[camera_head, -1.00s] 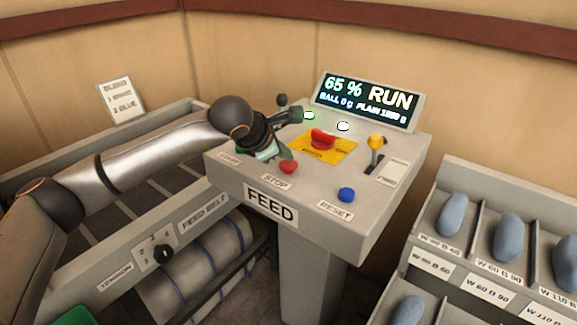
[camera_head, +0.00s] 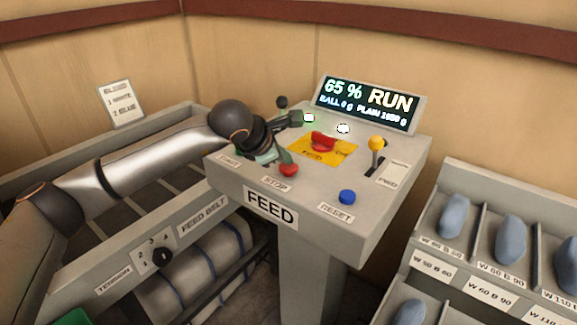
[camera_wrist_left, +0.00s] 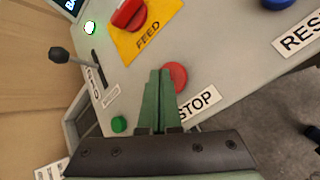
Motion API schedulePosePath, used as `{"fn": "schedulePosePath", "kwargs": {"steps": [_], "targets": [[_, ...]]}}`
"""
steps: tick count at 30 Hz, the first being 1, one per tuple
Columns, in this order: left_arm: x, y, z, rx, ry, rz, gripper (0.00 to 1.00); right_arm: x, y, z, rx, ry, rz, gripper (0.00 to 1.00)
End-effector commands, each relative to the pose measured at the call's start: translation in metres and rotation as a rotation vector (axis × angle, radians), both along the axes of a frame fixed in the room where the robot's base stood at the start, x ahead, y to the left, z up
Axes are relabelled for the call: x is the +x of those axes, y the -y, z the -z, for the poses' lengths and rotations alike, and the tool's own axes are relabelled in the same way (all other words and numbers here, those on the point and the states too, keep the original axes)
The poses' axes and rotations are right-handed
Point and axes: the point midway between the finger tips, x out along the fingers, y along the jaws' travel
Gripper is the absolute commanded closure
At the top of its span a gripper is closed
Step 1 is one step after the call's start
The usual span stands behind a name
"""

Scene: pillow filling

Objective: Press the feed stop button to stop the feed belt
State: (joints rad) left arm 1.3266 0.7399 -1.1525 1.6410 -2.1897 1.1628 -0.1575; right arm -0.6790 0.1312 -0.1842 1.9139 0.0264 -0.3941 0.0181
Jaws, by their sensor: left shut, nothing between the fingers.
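The feed stop button is a red round button (camera_head: 288,170) above the STOP label on the slanted top of the grey FEED console (camera_head: 300,250). In the left wrist view the red stop button (camera_wrist_left: 174,76) sits just beyond and right of the fingertips. My left gripper (camera_head: 290,158) is shut and empty, its green fingers (camera_wrist_left: 158,75) close to the button. I cannot tell whether they touch it. The feed belt (camera_head: 150,190) lies left of the console, partly behind my arm. The display (camera_head: 367,101) reads 65 % RUN. My right gripper is not in view.
A red switch (camera_head: 323,141) on a yellow plate, a yellow-knobbed lever (camera_head: 376,145) and a blue reset button (camera_head: 347,196) share the panel. A rack of blue pouches (camera_head: 453,215) stands at right.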

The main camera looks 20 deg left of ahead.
Motion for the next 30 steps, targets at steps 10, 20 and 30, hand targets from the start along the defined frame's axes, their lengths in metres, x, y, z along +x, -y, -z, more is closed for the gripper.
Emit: {"fn": "schedulePosePath", "kwargs": {"steps": [10, 20, 30], "targets": [[-0.0002, 0.0, 0.0051, 0.001, -0.003, 0.0, 1.0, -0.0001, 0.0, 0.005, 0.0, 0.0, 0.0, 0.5], [-0.0003, -0.0002, 0.0068, 0.001, -0.003, -0.001, 1.0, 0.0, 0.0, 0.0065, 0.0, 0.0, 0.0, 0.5], [-0.0004, -0.0003, 0.0003, 0.001, -0.003, -0.001, 1.0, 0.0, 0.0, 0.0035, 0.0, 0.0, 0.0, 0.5]]}}
